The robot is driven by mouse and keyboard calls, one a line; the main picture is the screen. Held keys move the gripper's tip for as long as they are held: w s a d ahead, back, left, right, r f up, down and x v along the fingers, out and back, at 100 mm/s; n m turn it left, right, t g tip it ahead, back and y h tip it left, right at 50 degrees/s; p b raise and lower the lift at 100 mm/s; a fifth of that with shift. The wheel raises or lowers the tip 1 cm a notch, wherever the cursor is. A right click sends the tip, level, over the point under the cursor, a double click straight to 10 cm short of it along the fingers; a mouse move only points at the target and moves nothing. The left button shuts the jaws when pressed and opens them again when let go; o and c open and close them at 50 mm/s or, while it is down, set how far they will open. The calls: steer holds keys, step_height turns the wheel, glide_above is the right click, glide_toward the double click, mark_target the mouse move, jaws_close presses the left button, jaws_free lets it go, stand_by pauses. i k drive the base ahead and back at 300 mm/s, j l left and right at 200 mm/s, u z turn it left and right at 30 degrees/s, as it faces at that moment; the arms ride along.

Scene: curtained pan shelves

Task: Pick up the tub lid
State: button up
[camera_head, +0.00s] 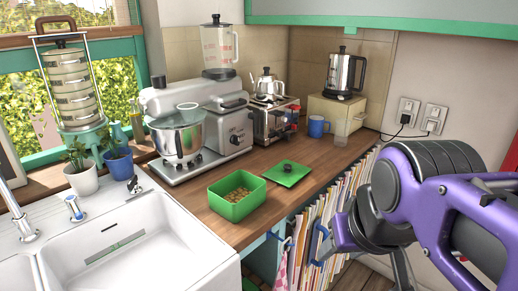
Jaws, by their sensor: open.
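The tub lid (279,176) is a flat green square with a dark round knob (287,168) on top. It lies flat on the wooden counter, just right of and behind the open green tub (237,196), which holds small brown pieces. My gripper (372,262) is at the lower right, in front of the counter edge and below counter height in the picture. It is open, apart from the lid, and partly hidden by my purple arm. I see nothing between its fingers.
A white sink (120,240) is at left. Wood right of the lid is clear.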

mark_target(287, 173)
steer(key=i+l+u, duration=0.1)
steer(key=u, duration=0.35)
steer(key=l+u, duration=0.2)
steer(key=u, duration=0.25)
steer(key=i+l+u, duration=0.2)
steer(key=l, duration=0.2)
steer(key=l+u, duration=0.2)
steer(key=l, duration=0.2)
steer(key=l+u, duration=0.15)
steer(key=l, duration=0.7)
steer(key=i, duration=0.05)
